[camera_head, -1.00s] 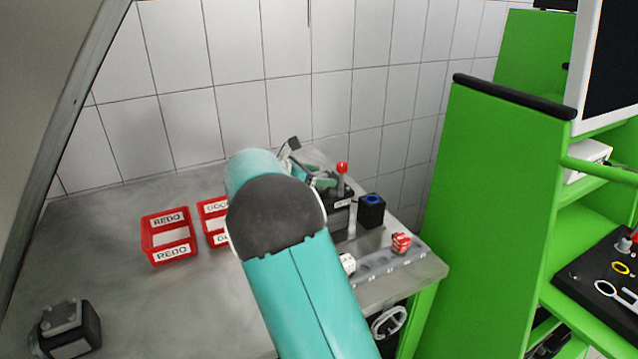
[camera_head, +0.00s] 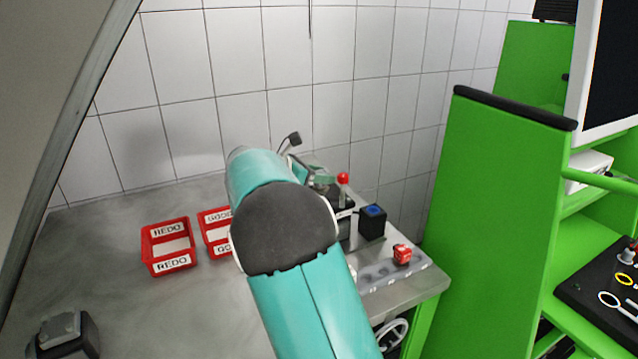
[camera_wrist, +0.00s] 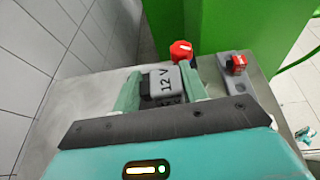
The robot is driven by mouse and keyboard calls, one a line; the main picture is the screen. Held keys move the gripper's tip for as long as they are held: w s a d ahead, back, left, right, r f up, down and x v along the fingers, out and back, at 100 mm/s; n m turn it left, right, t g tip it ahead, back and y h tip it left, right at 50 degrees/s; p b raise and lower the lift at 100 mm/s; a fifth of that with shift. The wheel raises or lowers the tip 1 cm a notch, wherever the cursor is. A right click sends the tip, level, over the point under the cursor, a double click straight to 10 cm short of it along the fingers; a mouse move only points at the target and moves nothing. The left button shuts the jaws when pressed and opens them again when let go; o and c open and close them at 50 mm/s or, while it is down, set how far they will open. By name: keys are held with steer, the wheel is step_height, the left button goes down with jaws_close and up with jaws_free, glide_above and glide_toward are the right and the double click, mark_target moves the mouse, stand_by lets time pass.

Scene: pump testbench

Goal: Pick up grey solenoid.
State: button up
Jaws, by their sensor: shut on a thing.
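In the wrist view, my gripper (camera_wrist: 160,90) has its two green fingers on either side of a grey block marked "12 V", the grey solenoid (camera_wrist: 162,80). The fingers are shut on its sides. In the head view, my gripper (camera_head: 318,178) shows only in part behind my teal arm, near the red-knobbed lever. The solenoid cannot be made out in the head view.
The red lever knob (camera_head: 343,178) and a black box with a blue top (camera_head: 372,222) stand close by. A red block (camera_head: 402,254) sits on the grey holder strip (camera_head: 418,262). REDO (camera_head: 166,247) and GOOD (camera_head: 212,234) bins are left. A green frame (camera_head: 490,220) bounds the right.

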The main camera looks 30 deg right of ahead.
steer(key=s+a+r, duration=0.4)
steer(key=s+r, duration=0.5)
steer(key=s, duration=0.3)
steer(key=shift+a, duration=0.35)
